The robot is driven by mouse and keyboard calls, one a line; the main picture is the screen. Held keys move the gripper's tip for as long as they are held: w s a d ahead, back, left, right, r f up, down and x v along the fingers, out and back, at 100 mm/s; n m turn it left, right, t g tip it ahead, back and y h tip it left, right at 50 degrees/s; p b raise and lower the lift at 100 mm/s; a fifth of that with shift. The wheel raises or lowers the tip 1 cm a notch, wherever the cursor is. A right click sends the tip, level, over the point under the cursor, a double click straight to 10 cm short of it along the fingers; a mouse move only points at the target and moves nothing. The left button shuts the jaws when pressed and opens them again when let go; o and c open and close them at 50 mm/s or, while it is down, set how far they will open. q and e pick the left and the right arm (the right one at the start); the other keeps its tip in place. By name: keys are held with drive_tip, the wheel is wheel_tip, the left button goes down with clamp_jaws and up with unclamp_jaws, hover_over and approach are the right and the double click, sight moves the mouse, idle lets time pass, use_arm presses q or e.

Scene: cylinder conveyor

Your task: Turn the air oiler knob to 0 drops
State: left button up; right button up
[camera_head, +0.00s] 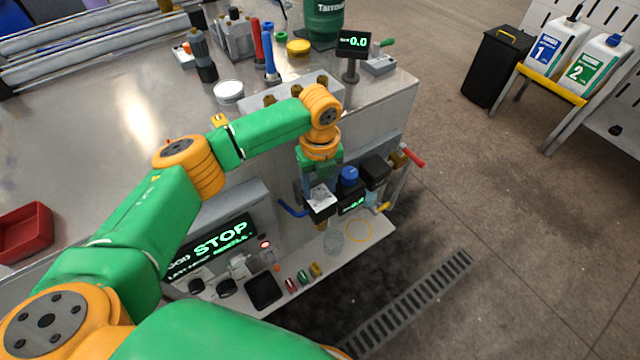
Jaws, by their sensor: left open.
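My left arm reaches in from the left, and its gripper (321,207) points down at the air unit on the side of the bench. The gripper is open; its fingertips are small and hard to tell from the fittings behind them. Just right of it is a round blue knob (348,175), apart from the gripper as far as I can see. Below the knob is a small green-lit display (352,205), too small to read surely. I cannot tell which knob is the oiler's; part of the unit is hidden behind my gripper. My right gripper is not in view.
A dark block (375,170) and a red-handled valve (413,157) stand right of the knob. A lower shelf (350,257) holds a clear cup (333,242) and small fittings. A STOP display (222,238) is at left.

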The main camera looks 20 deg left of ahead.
use_arm(q)
drive_tip(key=shift+f, duration=0.25)
clamp_jaws()
